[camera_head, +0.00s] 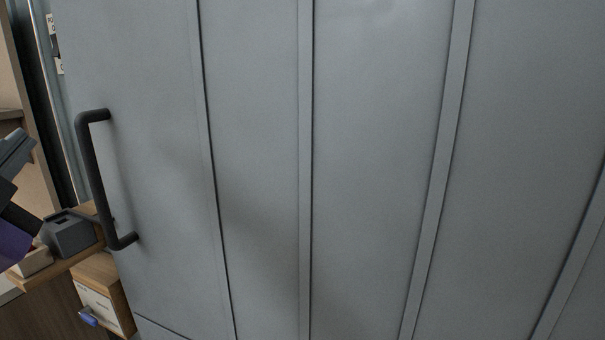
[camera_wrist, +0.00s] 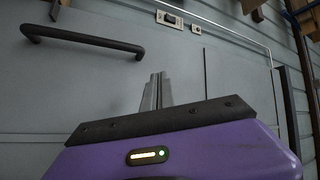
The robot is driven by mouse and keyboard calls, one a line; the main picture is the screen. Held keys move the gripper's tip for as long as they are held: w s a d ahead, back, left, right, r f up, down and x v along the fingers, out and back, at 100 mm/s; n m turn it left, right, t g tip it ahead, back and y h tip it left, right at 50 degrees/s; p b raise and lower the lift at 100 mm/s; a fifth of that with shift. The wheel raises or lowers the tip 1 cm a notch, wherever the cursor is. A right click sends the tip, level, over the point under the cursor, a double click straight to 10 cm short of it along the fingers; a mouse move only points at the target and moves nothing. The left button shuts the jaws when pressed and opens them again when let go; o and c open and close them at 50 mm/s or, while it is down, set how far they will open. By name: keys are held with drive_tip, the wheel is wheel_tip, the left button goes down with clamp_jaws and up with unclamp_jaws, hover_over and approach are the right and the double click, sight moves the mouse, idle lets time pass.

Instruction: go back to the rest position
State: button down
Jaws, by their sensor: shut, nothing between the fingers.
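My gripper (camera_wrist: 156,92) shows in the wrist view with its two metal fingers together and nothing between them. Its purple body fills the bottom of that view. In the head view, part of a dark and purple body, my arm's end, shows at the left edge, cut off by the frame. A grey panelled door (camera_head: 380,170) fills most of the head view. Its black bar handle (camera_head: 92,180) is at the left; it also shows in the wrist view (camera_wrist: 85,38), upper left. The fingers are apart from the handle, to its right in the wrist view.
A wooden shelf (camera_head: 60,268) with a dark grey box (camera_head: 72,232) on it stands at the lower left, beside the door. Below is a small wooden box (camera_head: 100,290) with a white label and a blue item. A latch plate (camera_wrist: 170,20) shows at the top of the wrist view.

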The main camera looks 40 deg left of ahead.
drive_tip(key=w+d+f+n+t+h+p, duration=0.15)
drive_tip(key=w+d+f+n, duration=0.25)
drive_tip(key=w+d+f, duration=0.5)
drive_tip(key=w+d+f+n+t+y+p, duration=0.15)
drive_tip(key=w+d+f+n, duration=0.3)
drive_tip(key=d+f, duration=0.8)
drive_tip(key=w+d+f+t+h+p, duration=0.1)
drive_tip(key=d+f+h, duration=0.1)
drive_tip(key=d, duration=0.5)
drive_tip(key=w+d+f+t+h+p, duration=0.1)
drive_tip(key=d+f+h, duration=0.1)
drive_tip(key=d, duration=0.4)
drive_tip(key=s+d+f+m+t+h+p, duration=0.1)
drive_tip(key=s+d+f+h, duration=0.15)
drive_tip(key=d, duration=0.65)
drive_tip(key=s+d+f+m+t+h+p, duration=0.15)
drive_tip(key=d+h, duration=0.25)
drive_tip(key=d, duration=0.5)
drive_tip(key=s+d+f+m+g+h+p, duration=0.2)
drive_tip(key=s+d+m+h, duration=0.4)
drive_tip(key=s+d, duration=0.6)
wheel_tip(320, 180, down, 2)
drive_tip(key=shift+s+d+f+g+h, duration=0.1)
drive_tip(key=shift+s+d+g+h, duration=0.35)
drive_tip(key=shift+d+h, duration=0.6)
drive_tip(key=shift+w, duration=0.1)
